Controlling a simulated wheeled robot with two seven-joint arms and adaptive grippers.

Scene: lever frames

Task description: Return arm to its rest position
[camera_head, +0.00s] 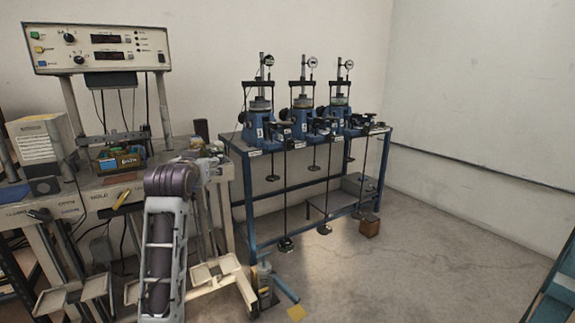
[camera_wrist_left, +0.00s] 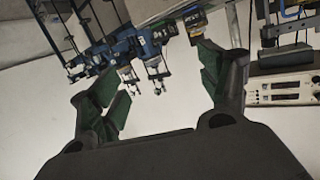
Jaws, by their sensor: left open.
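My left arm (camera_head: 165,240) rises from the bottom of the head view, bent at a dark purple-grey joint in front of the left bench. Its gripper is hard to make out there, partly hidden behind the joint. In the left wrist view my left gripper (camera_wrist_left: 158,88) shows two fingers with green inner pads spread wide apart. Nothing is between them; a pale wall and distant equipment lie beyond. My right gripper is not in view.
A blue bench (camera_head: 250,190) carries three blue lever devices (camera_head: 302,115) with dials and hanging rods. The left bench (camera_head: 85,195) holds a control panel (camera_head: 100,48) and a small box (camera_head: 118,157). The right floor is mostly clear.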

